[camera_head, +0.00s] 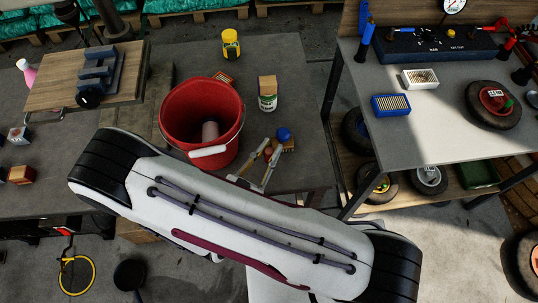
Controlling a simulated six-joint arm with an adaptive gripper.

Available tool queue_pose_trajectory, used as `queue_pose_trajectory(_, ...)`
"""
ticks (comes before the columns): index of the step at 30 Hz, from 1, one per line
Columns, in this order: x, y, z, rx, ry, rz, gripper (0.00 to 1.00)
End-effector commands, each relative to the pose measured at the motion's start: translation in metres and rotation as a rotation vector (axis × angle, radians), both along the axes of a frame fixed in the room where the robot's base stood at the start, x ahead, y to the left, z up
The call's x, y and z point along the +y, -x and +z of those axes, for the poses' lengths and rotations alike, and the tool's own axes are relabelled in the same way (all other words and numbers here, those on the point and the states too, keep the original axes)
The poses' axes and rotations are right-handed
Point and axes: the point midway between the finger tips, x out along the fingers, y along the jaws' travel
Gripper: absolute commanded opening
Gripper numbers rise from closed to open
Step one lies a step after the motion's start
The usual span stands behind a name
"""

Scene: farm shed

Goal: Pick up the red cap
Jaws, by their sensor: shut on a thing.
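A small red thing that looks like the red cap (268,151) shows between the fingertips of my gripper (265,158). The fingers are shut on it, above the grey table (308,120) near its front right. The cap is tiny here and partly hidden by the fingers. I cannot tell whether it touches the table. A blue cap (284,133) is just behind and to the right of it, close to the right finger. My pale arm covers the front of the table.
A red bucket (175,117) with a pinkish cylinder (210,131) inside stands left of my gripper. A second table (450,135) stands right, across a gap.

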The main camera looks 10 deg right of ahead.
Motion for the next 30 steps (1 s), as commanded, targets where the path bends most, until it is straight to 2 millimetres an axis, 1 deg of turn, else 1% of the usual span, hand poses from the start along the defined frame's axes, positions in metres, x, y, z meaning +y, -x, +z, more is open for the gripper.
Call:
queue_pose_trajectory(3, 0.000, 0.000, 0.011, -0.001, -0.002, 0.000, 0.06)
queue_pose_trajectory(10, 0.000, 0.000, 0.024, -0.001, -0.001, 0.000, 0.06)
queue_pose_trajectory(15, 0.000, 0.000, 0.027, 0.000, 0.000, 0.000, 0.06)
queue_pose_trajectory(30, 0.000, 0.000, 0.027, 0.000, 0.000, 0.000, 0.06)
